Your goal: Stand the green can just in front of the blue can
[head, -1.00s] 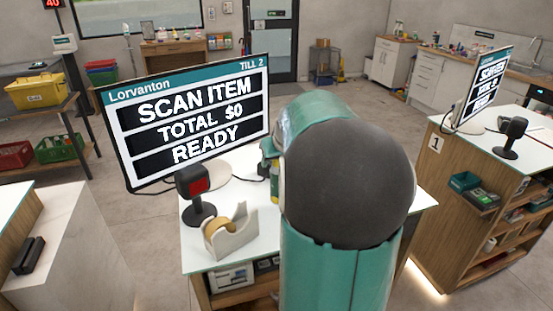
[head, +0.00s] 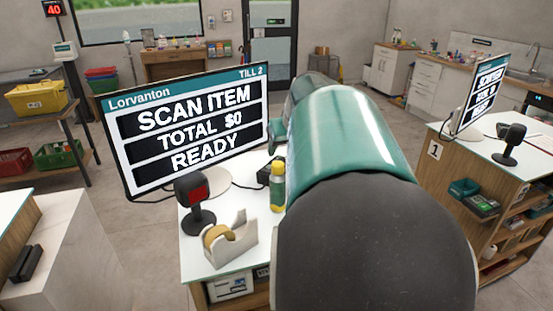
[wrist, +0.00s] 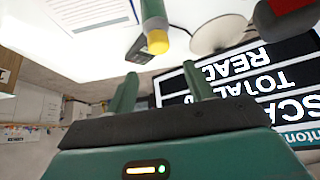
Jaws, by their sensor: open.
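A green can (head: 277,192) with a yellow cap stands upright on the white till counter, just left of my arm in the head view. In the wrist view, which looks upside down, the green can (wrist: 152,10) shows at the top with its yellow cap toward my gripper. My gripper (wrist: 160,88) is open and empty, its two green fingers apart. The can is beyond the fingertips, between them in the picture but apart from them. I cannot make out a blue can in either view.
The till screen (head: 190,125), a scanner on a stand (head: 194,200) and a tape dispenser (head: 232,241) stand on the counter (head: 200,262) left of the can. A dark device (wrist: 137,46) lies near the can. My arm covers the counter's right part.

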